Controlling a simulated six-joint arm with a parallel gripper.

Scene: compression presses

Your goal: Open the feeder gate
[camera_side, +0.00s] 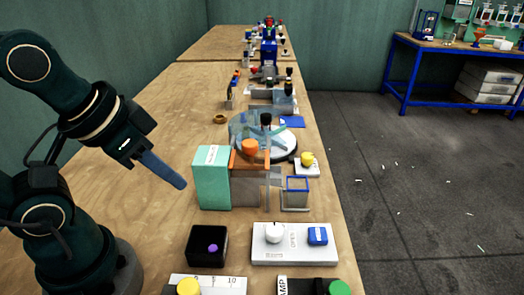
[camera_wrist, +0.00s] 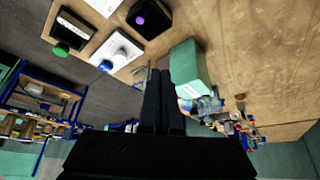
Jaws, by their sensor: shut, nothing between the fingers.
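The feeder appears to be the mint-green box (camera_side: 213,178) with a grey block (camera_side: 245,192) beside it, on the table in the side view. A brown-orange strip (camera_side: 238,160) lies over the grey block, and a thin grey plate (camera_side: 271,178) stands at its right; I cannot tell which part is the gate. The mint-green box also shows in the wrist view (camera_wrist: 188,66). My gripper (camera_side: 180,184) is shut and empty, in the air to the left of the mint-green box and apart from it. Its two dark fingers (camera_wrist: 162,72) lie close together in the wrist view.
A clear-topped round device (camera_side: 262,135) with an orange knob stands behind the feeder. A blue-rimmed clear cup (camera_side: 297,192) is to its right. A black box with a purple button (camera_side: 206,246) and a white panel (camera_side: 295,243) are in front. Bare wood lies left of the feeder.

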